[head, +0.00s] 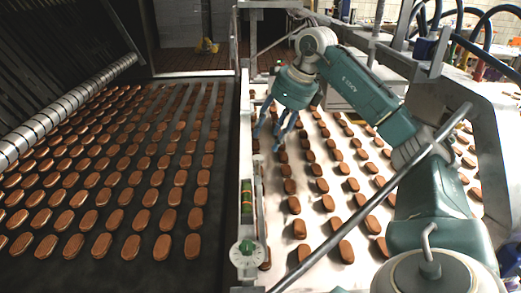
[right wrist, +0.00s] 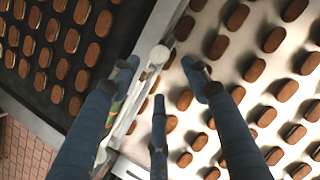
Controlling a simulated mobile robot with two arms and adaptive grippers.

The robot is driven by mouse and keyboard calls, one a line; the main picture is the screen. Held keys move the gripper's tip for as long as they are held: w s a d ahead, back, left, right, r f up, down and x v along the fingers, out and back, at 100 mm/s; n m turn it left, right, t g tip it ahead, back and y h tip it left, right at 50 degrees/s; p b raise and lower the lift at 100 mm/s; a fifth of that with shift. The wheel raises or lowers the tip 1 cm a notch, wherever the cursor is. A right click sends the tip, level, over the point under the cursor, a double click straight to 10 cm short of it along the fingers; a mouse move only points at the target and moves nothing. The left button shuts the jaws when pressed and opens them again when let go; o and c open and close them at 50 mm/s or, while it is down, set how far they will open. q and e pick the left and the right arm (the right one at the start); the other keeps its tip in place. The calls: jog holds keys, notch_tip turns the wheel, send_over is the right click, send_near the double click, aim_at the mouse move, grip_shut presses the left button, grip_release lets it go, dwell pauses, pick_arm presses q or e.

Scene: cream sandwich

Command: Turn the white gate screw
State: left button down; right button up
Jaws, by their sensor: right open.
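The white gate screw looks to be the round white knob (head: 243,253) with a dial-like face at the near end of the narrow gate rail, below a green strip. My right gripper (head: 270,132) is open and empty, pointing down above the rail's far part, well beyond the knob. Its fingers (right wrist: 160,75) show spread in the right wrist view, not touching the knob. My left gripper is not in view.
A dark belt (head: 120,255) with rows of brown sandwiches lies left of the rail. A light belt (head: 325,272) with more sandwiches lies to the right. A grey metal bar (head: 375,197) crosses diagonally over the light belt. A ribbed roller (head: 62,108) stands at the left.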

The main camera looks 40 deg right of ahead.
send_over(260, 158)
jog(key=s, duration=0.2)
notch_tip(260, 158, down, 5)
jog(key=shift+d+r+p, duration=0.1)
jog(key=shift+p, duration=0.2)
jog(key=x, duration=0.3)
jog(key=shift+w+d, duration=0.1)
jog(key=shift+w, duration=0.15)
jog(key=shift+f, duration=0.4)
jog(key=shift+w, duration=0.1)
jog(key=shift+c, duration=0.8)
jog(key=c, duration=0.8)
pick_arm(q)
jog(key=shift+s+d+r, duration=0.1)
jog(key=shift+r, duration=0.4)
pick_arm(e)
jog(key=shift+c, duration=0.7)
